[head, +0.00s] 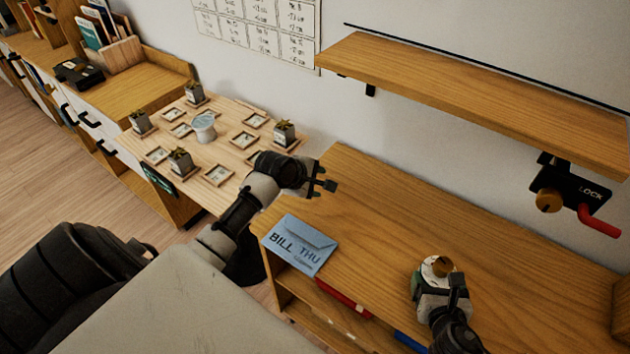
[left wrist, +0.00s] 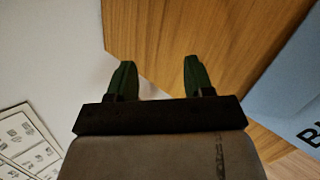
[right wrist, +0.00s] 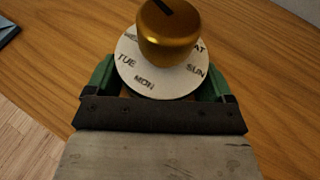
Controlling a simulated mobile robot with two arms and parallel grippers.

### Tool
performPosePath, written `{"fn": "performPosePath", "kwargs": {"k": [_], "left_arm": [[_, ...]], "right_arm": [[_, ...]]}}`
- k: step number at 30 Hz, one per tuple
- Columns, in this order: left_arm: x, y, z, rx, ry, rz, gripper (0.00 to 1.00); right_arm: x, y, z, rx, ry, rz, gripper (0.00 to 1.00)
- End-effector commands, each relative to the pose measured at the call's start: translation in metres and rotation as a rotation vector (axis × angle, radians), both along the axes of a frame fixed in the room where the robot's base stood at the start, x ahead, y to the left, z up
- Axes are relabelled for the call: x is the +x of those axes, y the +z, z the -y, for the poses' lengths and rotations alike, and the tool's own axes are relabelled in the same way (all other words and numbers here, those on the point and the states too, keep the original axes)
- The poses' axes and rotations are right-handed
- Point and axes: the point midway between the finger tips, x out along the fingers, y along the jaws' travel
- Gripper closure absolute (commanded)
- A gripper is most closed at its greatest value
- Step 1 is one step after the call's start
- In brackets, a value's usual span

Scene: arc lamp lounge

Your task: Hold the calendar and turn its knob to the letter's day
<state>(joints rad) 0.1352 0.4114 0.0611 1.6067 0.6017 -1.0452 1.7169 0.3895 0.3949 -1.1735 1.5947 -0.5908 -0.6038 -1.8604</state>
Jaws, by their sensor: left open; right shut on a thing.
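The calendar (head: 432,268) is a round white day dial with a gold knob (head: 442,266) on top, standing on the wooden desk. My right gripper (head: 440,287) is shut on its body, with green fingers on both sides. In the right wrist view the dial (right wrist: 135,75) shows TUE, MON, SUN and part of SAT; the knob (right wrist: 168,40) hides the far letters. A dark mark runs across the knob's top; which day it points to I cannot tell. The blue letter (head: 299,243) reads "BILL THU" and lies flat at the desk's left. My left gripper (head: 324,186) is open and empty above the desk's back left corner.
A shelf (head: 480,95) hangs above the desk (head: 400,215). A black lock box (head: 575,190) with a red handle is mounted below the shelf at right. A low table (head: 225,150) with small plants and frames stands at left. The desk's middle is clear.

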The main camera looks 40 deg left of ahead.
Motion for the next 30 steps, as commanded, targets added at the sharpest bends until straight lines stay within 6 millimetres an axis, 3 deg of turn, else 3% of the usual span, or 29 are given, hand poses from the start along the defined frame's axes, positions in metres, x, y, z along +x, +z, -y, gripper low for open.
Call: {"fn": "performPosePath", "kwargs": {"k": [14,17,20,24,27,30], "left_arm": [[-0.001,-0.001,0.007,-0.022,-0.004,-0.003,0.49],[-0.006,-0.001,0.039,-0.131,-0.025,-0.023,0.49],[-0.019,0.003,0.096,-0.332,-0.067,-0.070,0.49],[-0.046,0.023,0.177,-0.637,-0.142,-0.167,0.49],[-0.065,0.040,0.219,-0.803,-0.194,-0.235,0.49],[-0.079,0.053,0.244,-0.905,-0.233,-0.285,0.49]], "right_arm": [[0.000,0.000,0.000,0.001,0.001,-0.001,0.54],[0.000,0.000,0.000,0.001,0.001,-0.001,0.54],[0.000,0.000,0.000,0.001,0.001,-0.001,0.54],[0.000,0.000,0.000,0.001,0.001,-0.001,0.54],[0.000,0.000,0.000,0.001,0.001,-0.001,0.54],[0.000,0.000,0.000,0.000,0.000,-0.001,0.54]]}}
